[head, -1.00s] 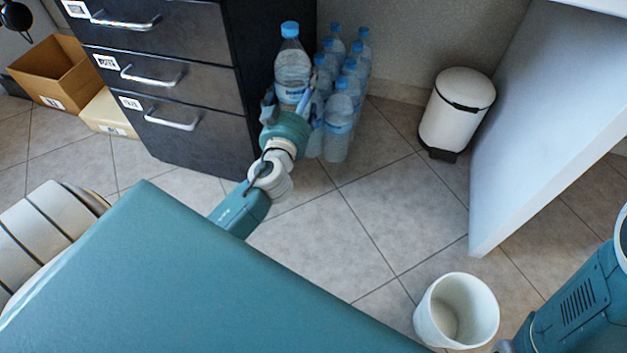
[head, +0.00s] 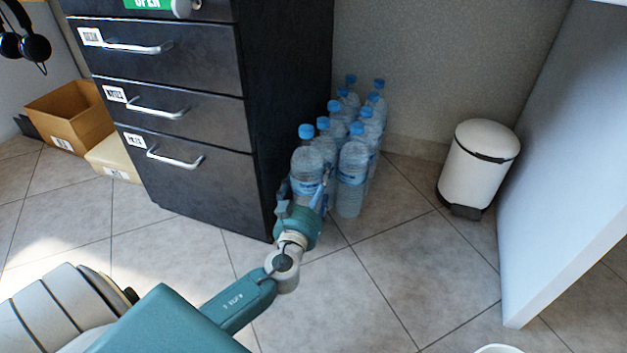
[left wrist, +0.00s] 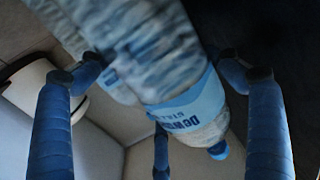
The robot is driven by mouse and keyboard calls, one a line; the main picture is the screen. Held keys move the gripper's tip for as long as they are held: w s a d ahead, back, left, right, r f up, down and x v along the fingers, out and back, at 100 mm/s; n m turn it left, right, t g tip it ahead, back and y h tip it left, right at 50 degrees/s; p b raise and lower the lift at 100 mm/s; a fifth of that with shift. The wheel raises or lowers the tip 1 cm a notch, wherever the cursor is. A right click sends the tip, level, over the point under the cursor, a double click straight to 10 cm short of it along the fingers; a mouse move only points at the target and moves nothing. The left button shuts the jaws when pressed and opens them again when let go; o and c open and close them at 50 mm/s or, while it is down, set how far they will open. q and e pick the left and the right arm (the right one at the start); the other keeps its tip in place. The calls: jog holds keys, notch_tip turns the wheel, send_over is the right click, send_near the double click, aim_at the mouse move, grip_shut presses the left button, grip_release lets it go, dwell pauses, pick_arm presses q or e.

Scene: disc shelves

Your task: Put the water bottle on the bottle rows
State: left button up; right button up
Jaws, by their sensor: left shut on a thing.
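The water bottle (head: 307,162) is clear with a blue cap and a blue label, and looks upright at the front of the left bottle row. My left gripper (head: 306,193) is shut on it from the near side. In the left wrist view the bottle (left wrist: 190,100) lies between my blue fingers (left wrist: 160,120), its cap at the lower right. The bottle rows (head: 352,165) are two lines of similar bottles on the floor, running back to the wall. The held bottle's base is hidden by my gripper, so I cannot tell if it touches the floor. My right gripper is not in view.
A dark drawer cabinet (head: 195,150) stands close to the left of the rows. A white pedal bin (head: 478,165) and a white panel (head: 548,190) are at the right. Tiled floor (head: 385,275) is clear in front. Boxes (head: 75,115) lie at the far left.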

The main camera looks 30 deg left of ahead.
pick_arm(q)
notch_tip(320, 180, down, 4)
jog(key=b, duration=0.3)
jog(key=shift+w+r, duration=0.1)
jog(key=o, duration=1.7)
jog(key=shift+f, duration=0.35)
jog(key=shift+c, duration=0.2)
jog(key=shift+o, duration=0.4)
